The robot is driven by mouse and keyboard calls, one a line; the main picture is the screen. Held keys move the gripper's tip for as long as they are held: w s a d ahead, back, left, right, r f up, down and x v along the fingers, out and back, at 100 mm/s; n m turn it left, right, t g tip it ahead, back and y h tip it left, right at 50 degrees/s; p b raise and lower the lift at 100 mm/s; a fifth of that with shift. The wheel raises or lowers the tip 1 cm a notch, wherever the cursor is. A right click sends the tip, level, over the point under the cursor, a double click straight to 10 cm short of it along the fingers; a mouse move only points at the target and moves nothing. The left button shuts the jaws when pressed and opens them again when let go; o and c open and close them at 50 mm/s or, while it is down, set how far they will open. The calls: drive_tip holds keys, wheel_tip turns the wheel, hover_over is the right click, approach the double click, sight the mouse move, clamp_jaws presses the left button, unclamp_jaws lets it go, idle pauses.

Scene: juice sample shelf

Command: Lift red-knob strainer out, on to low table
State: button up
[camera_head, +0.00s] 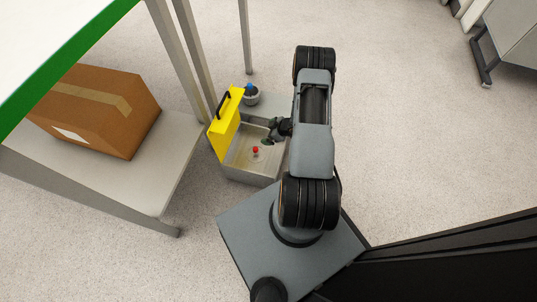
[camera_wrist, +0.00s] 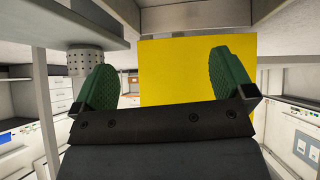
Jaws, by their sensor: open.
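The red-knob strainer (camera_head: 255,150) sits inside an open metal bin (camera_head: 240,173); its red knob points up, and little of its body can be made out. A yellow panel (camera_head: 226,124) with a dark handle stands upright at the bin's left side. My gripper (camera_head: 268,139) is over the bin's right part, apart from the knob. In the wrist view its green fingers (camera_wrist: 168,82) are spread and empty, with the yellow panel (camera_wrist: 185,65) behind.
A cardboard box (camera_head: 95,108) rests on the shelf (camera_head: 165,185) at left. Table legs rise close to the yellow panel.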

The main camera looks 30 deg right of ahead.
drive_tip(key=y+b, duration=0.2)
approach(256, 148)
drive_tip(key=shift+w+a+f, duration=0.2)
drive_tip(key=shift+f, duration=0.3)
drive_tip(key=shift+w+a+f, duration=0.15)
drive_tip(key=shift+f, duration=0.35)
drive_tip(key=shift+a+f, duration=0.2)
drive_tip(key=shift+f, duration=0.15)
drive_tip(key=b+x, duration=0.3)
drive_tip(key=x, duration=0.3)
drive_tip(key=shift+b, duration=0.4)
drive_tip(key=shift+b+x, duration=0.75)
drive_tip(key=shift+x, duration=0.4)
drive_tip(key=shift+r, duration=0.1)
drive_tip(key=shift+a, duration=0.1)
clamp_jaws()
drive_tip(key=shift+r+p, duration=0.5)
drive_tip(key=shift+r, duration=0.2)
drive_tip(key=shift+r+p, duration=2.75)
drive_tip(key=shift+r, duration=0.8)
